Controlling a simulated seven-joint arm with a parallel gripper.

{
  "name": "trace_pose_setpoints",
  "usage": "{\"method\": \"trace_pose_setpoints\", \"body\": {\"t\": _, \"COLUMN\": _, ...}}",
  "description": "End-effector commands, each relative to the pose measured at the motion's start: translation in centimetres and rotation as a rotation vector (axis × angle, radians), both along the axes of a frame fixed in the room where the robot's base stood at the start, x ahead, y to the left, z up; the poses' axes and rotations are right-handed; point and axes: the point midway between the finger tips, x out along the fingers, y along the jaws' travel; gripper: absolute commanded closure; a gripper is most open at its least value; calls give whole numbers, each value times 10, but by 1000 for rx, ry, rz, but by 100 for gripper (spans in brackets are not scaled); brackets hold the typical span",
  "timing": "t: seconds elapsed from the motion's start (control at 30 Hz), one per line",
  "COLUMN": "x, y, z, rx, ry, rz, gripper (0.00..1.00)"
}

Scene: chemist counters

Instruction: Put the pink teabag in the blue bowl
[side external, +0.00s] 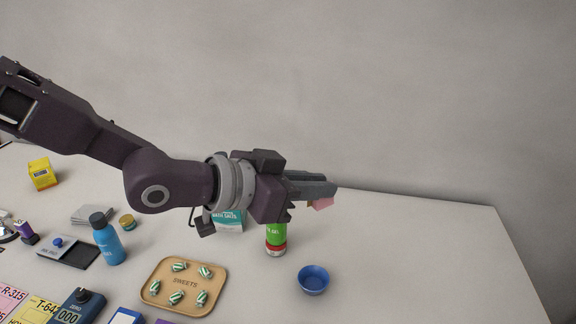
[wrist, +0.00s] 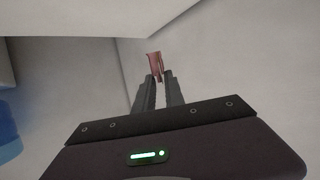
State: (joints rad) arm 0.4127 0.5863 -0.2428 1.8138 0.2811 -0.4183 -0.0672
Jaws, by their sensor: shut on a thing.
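The pink teabag (side external: 323,203) is held at the tip of my gripper (side external: 325,190), above the counter. In the wrist view, the teabag (wrist: 154,63) shows between and just beyond the fingertips of my gripper (wrist: 157,80). The fingers are shut on it. The blue bowl (side external: 313,279) stands on the counter in the side external view, lower in the picture than the gripper and apart from it. The bowl looks empty. Part of the teabag is hidden by the fingers.
A green bottle (side external: 276,238) with a red base stands left of the bowl. A teal-and-white bath salts box (side external: 228,220) is partly behind my arm. A tan sweets tray (side external: 164,268), a blue bottle (side external: 106,240) and a yellow box (side external: 42,174) are farther left. The counter (side external: 420,250) right of the bowl is clear.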

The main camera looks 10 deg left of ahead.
Motion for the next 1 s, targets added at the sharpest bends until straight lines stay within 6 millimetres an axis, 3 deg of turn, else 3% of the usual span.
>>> {"method": "trace_pose_setpoints", "body": {"t": 0.03, "x": 1, "y": 2, "z": -14, "rx": 6, "ry": 8, "rz": 4, "gripper": 100}}
{"method": "trace_pose_setpoints", "body": {"t": 0.4, "x": 1, "y": 2, "z": -95, "rx": 6, "ry": 6, "rz": 8, "gripper": 100}}
{"method": "trace_pose_setpoints", "body": {"t": 0.67, "x": 2, "y": 2, "z": -122, "rx": 4, "ry": 4, "rz": 9, "gripper": 100}}
{"method": "trace_pose_setpoints", "body": {"t": 1.0, "x": 2, "y": 3, "z": -174, "rx": 4, "ry": 4, "rz": 9, "gripper": 100}}
